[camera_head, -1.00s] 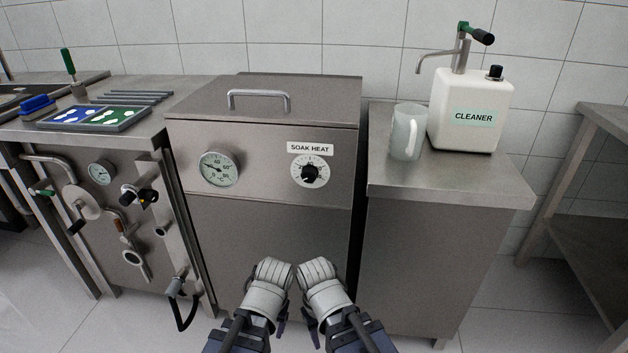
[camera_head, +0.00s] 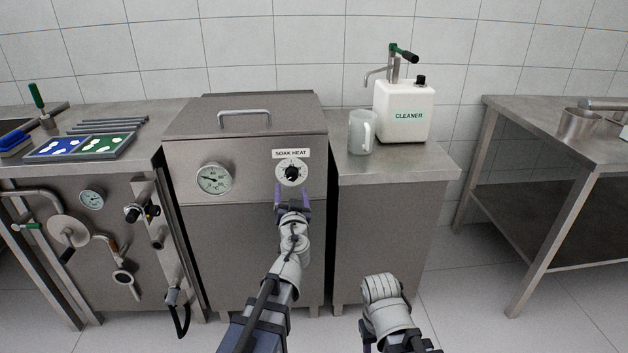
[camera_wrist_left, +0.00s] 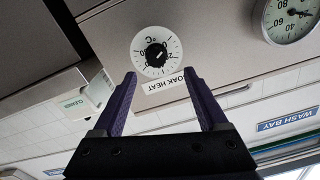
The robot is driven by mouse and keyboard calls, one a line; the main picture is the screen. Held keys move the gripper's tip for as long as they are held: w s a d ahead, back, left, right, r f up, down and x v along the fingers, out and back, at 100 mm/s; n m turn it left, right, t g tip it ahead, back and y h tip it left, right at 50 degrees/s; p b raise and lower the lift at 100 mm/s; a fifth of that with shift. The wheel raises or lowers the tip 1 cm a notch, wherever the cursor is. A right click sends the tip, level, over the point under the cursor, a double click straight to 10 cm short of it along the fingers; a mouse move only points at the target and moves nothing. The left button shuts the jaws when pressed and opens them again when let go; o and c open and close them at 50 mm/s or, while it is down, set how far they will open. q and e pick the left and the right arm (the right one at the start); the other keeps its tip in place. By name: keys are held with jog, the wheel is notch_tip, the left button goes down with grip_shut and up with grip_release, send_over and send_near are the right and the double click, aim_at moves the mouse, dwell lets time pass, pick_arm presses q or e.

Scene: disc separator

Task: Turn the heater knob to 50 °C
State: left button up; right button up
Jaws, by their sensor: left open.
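The heater knob (camera_head: 292,173) is a black knob on a round white dial under the "SOAK HEAT" label (camera_head: 291,153), on the front of the steel soak tank (camera_head: 250,235). In the left wrist view the knob (camera_wrist_left: 156,54) appears upside down, ahead of the fingertips. My left gripper (camera_head: 292,191) is open, its purple fingers just below and in front of the dial. In the left wrist view the left gripper (camera_wrist_left: 160,80) has nothing between its fingers. The dial numbers are too small to read surely. My right arm is low at front, its fingers not visible.
A round temperature gauge (camera_head: 214,179) is left of the knob. A glass jug (camera_head: 360,135) and a white cleaner bottle (camera_head: 403,112) stand on the right counter. A valve panel (camera_head: 100,235) is at left. The tank front around the dial is clear.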

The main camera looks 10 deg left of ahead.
aim_at(292, 176)
pick_arm(q)
jog(key=x, duration=0.7)
jog(key=shift+w+d, duration=0.25)
jog(key=shift+w, duration=0.2)
grip_shut()
dwell(0.5)
